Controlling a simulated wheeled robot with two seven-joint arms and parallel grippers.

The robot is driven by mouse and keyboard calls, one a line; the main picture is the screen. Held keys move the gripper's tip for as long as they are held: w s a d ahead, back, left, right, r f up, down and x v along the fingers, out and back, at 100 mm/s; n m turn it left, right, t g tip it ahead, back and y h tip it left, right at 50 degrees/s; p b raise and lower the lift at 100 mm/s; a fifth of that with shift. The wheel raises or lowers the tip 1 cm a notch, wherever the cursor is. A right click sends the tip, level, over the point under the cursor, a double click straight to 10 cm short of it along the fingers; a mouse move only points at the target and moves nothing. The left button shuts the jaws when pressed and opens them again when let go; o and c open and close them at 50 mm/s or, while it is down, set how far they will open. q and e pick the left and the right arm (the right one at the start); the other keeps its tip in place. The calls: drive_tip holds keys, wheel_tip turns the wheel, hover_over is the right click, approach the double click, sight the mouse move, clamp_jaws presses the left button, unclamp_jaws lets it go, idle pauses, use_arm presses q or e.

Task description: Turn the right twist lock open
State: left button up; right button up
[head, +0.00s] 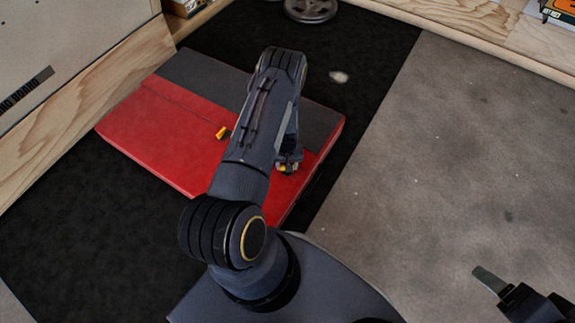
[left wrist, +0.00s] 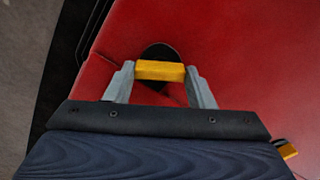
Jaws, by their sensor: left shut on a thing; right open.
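A red case with a dark grey band (head: 160,130) lies flat on a black mat. The left twist lock (head: 222,132) is a small yellow knob on its red face; it also shows at the lower right of the left wrist view (left wrist: 288,151). My left gripper (head: 287,165) is over the case's right part, mostly hidden behind its arm. In the left wrist view my left gripper (left wrist: 160,78) is shut on the yellow right twist lock (left wrist: 160,71), a finger at each end, over a dark round base. My right gripper (head: 508,290) is open and empty, low at the right, partly cut off.
The black mat (head: 375,60) borders bare grey floor (head: 450,170) on the right. A round metal plate (head: 310,9) lies at the top edge. Wooden boards (head: 90,100) stand at the left and top right. The floor near my right gripper is clear.

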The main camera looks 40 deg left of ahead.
use_arm(q)
drive_tip(key=n+b, duration=0.1)
drive_tip(key=n, duration=0.4)
drive_tip(key=shift+n+b, duration=0.3)
drive_tip(key=shift+n, duration=0.1)
drive_tip(key=n, duration=0.5)
drive_tip(key=shift+n+b, duration=0.3)
drive_tip(key=shift+b, duration=0.1)
drive_tip(key=o, duration=1)
drive_tip(key=shift+r, duration=0.15)
wheel_tip(320, 180, up, 6)
drive_tip(key=p, duration=0.3)
drive_tip(key=shift+r, duration=0.85)
